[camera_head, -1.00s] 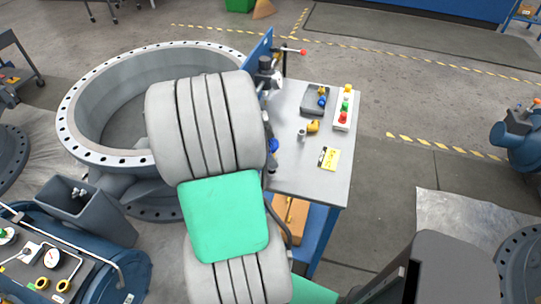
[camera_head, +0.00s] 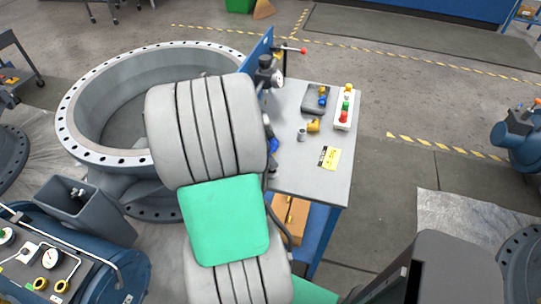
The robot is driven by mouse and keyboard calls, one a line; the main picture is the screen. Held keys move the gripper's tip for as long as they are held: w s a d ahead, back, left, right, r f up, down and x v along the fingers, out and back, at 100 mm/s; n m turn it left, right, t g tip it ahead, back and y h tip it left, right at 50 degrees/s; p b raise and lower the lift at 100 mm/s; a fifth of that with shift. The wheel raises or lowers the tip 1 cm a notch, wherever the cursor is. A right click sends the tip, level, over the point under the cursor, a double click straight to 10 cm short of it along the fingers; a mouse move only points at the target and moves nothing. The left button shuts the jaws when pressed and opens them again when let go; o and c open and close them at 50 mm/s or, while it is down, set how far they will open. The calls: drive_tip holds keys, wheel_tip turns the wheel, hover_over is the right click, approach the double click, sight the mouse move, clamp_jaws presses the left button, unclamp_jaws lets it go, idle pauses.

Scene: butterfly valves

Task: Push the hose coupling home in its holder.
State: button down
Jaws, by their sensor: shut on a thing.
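My arm, with grey ribbed segments and a green pad, covers the middle of the view and hides my gripper. A small blue part (camera_head: 273,145) shows just past the arm's right edge, beside the bench top. I cannot tell whether it is the hose coupling or its holder. A dark hose (camera_head: 284,218) hangs down in front of the bench's left edge. The contact between coupling and holder is hidden behind my arm.
The grey bench (camera_head: 310,178) holds a dark tray (camera_head: 315,98), a white button box (camera_head: 344,108), brass and grey fittings and a yellow label (camera_head: 330,157). A blue panel with a gauge stands at its back left. A large flanged ring (camera_head: 75,135) is left.

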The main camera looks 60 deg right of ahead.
drive_tip(key=shift+f+b, duration=1.05)
drive_tip(key=shift+b, duration=0.15)
idle(1.1)
drive_tip(key=c, duration=0.6)
unclamp_jaws()
drive_tip(key=shift+o, duration=0.2)
drive_tip(key=shift+r+p, duration=2.55)
drive_tip(key=shift+r, duration=1.3)
drive_tip(key=shift+s, duration=0.1)
